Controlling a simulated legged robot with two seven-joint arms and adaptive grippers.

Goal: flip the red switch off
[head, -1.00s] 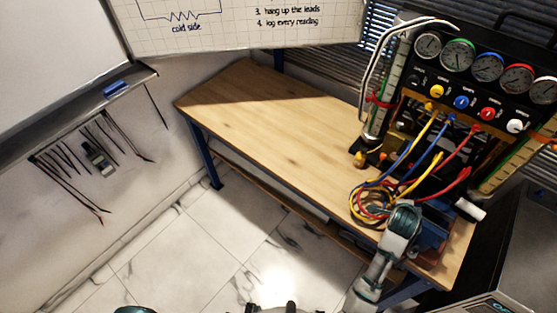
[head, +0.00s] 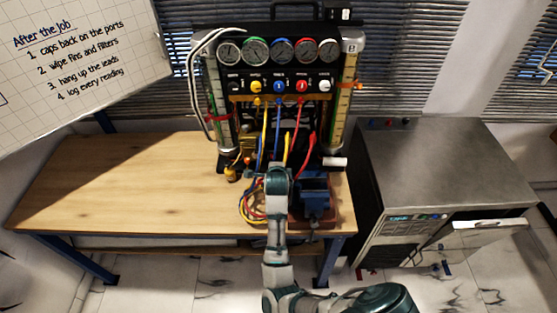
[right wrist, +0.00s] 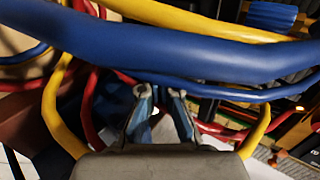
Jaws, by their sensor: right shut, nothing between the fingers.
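I cannot make out a red switch for certain. A red knob (head: 302,86) sits in the row of coloured knobs on the gauge rig (head: 290,27), under the dials. My right gripper (right wrist: 161,95) is shut and empty in the right wrist view, with blue, yellow and red hoses crossing in front of and around it. In the head view my right arm reaches up to the front of the rig, by the coiled hoses; its fingertips are hidden there. The red knob is above and beyond the gripper. My left gripper is not in view.
Coiled hoses (head: 250,207) lie on the wooden bench (head: 120,180) beside a blue vise (head: 315,193). A grey machine (head: 440,160) with a small front panel stands to the right. The left of the bench is clear.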

